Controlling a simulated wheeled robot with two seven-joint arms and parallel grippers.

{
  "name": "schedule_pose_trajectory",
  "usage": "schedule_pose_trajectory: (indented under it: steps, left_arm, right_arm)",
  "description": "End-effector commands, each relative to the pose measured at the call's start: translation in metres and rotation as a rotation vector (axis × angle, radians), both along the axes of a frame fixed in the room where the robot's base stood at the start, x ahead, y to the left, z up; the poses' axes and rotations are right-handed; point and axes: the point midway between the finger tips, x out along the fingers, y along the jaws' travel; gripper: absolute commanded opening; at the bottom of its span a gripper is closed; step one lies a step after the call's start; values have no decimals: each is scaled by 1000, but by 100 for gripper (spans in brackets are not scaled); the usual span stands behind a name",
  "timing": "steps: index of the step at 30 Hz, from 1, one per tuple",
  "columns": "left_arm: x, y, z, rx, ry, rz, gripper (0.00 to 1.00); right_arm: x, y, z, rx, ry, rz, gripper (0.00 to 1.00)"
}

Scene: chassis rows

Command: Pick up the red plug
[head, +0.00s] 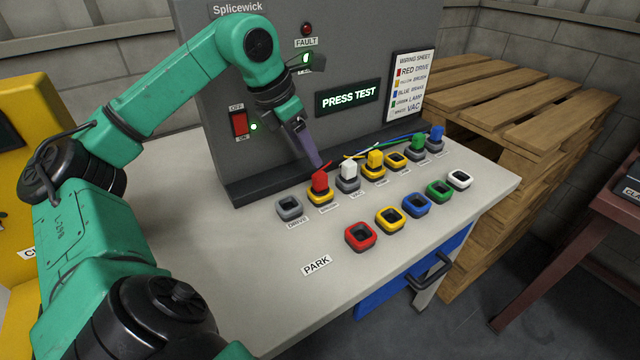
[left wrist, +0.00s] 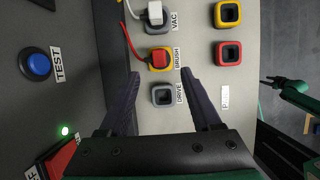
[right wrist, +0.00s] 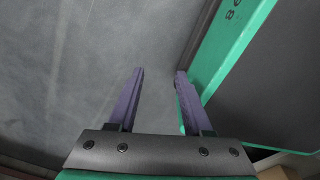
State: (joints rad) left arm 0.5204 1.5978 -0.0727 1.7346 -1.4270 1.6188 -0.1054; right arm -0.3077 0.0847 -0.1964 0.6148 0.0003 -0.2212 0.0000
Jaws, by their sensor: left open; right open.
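The red plug (head: 320,181) sits upright in the yellow-rimmed socket marked BRUSH on the bench, with a red wire running from it. It also shows in the left wrist view (left wrist: 160,56), just beyond my fingertips. My left gripper (head: 319,166) is open and empty, pointing down close to the red plug from the panel side. In the left wrist view (left wrist: 160,72) its fingers lie either side of the empty grey DRIVE socket (left wrist: 164,95) in the picture, with the plug ahead between the tips. My right gripper (right wrist: 160,72) is open and empty, facing grey floor away from the bench.
White (head: 348,170) and yellow (head: 375,158) plugs stand to the right in the same row, with green and blue ones beyond. The empty red park socket (head: 362,236) heads the front row. The grey panel (head: 285,60) rises behind. The bench's left part is clear.

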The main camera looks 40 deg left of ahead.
Motion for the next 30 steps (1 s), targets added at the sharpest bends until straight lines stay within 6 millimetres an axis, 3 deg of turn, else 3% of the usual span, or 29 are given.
schedule_pose_trajectory:
  steps: [1, 13, 21, 22, 25, 27, 30]
  left_arm:
    - [4, -2, -14, -3, 3, -2, 65]
    - [28, -11, -73, -6, 1, 0, 65]
    - [32, -11, -82, -3, 0, 1, 65]
    - [32, -11, -82, -3, 0, 1, 57]
    - [32, -11, -82, -4, 0, 1, 19]
    - [32, -11, -82, -4, 0, 1, 0]
    - [32, -11, -82, -4, -1, 1, 0]
  right_arm:
    - [-4, -2, -5, -3, 6, 0, 50]
    - [11, 3, -4, 5, -18, 2, 50]
    - [10, 11, -5, 16, -18, 2, 50]
    - [10, 11, -5, 16, -17, 2, 50]
    - [10, 11, -5, 15, -16, 2, 50]
    - [10, 10, -5, 14, -16, 3, 50]
    - [9, 8, -5, 12, -16, 3, 50]
